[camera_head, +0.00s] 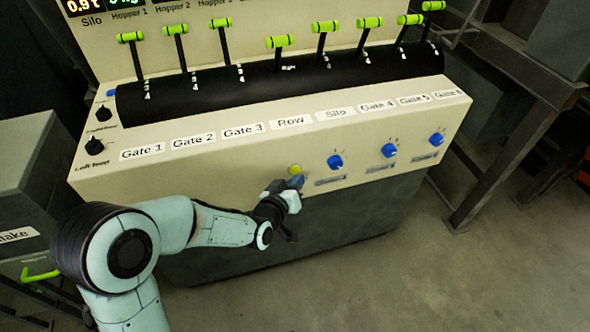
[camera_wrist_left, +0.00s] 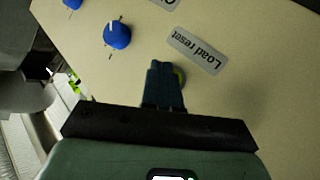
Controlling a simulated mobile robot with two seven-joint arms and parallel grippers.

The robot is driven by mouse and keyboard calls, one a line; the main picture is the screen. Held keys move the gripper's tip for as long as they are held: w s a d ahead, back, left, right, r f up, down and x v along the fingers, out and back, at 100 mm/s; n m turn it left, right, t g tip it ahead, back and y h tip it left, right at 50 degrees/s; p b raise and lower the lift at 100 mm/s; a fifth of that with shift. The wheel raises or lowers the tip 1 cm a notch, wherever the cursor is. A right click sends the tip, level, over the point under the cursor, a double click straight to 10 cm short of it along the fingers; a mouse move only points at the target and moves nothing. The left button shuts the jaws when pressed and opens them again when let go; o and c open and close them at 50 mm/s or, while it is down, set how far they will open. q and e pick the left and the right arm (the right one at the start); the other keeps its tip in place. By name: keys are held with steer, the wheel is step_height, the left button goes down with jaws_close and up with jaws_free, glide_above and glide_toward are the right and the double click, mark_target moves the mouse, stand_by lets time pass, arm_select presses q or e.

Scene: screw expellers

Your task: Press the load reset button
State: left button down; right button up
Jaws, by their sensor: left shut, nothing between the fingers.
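The load reset button (camera_head: 295,169) is a small yellow-green button on the sloped front of the cream control panel (camera_head: 240,168). My left gripper (camera_head: 297,182) is shut and empty, with its fingertips right beside and just below the button in the head view. In the left wrist view, the shut fingers (camera_wrist_left: 164,72) cover most of the button (camera_wrist_left: 181,76), and only its edge shows. The "Load reset" label (camera_wrist_left: 199,51) is beside it. I cannot tell whether the fingertips touch the button. My right gripper is not in view.
Blue knobs (camera_head: 335,161) sit to the right of the button, and one shows in the left wrist view (camera_wrist_left: 117,35). A row of green-tipped levers (camera_head: 282,41) stands above on a black curved cover. A metal frame (camera_head: 500,150) stands at right. The floor in front is clear.

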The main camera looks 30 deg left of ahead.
arm_select(q)
steer(key=shift+w+a, duration=0.1)
steer(key=shift+w+a, duration=0.2)
steer(key=shift+w+a+b, duration=0.25)
steer(key=shift+a+b, duration=0.15)
steer(key=shift+b, duration=0.05)
stand_by(0.7)
steer(key=shift+s+d, duration=0.1)
steer(key=shift+d, duration=0.05)
stand_by(0.3)
steer(key=shift+s+d, duration=0.45)
steer(key=shift+d, duration=0.05)
steer(key=shift+s+d, duration=1.65)
steer(key=shift+d, duration=0.3)
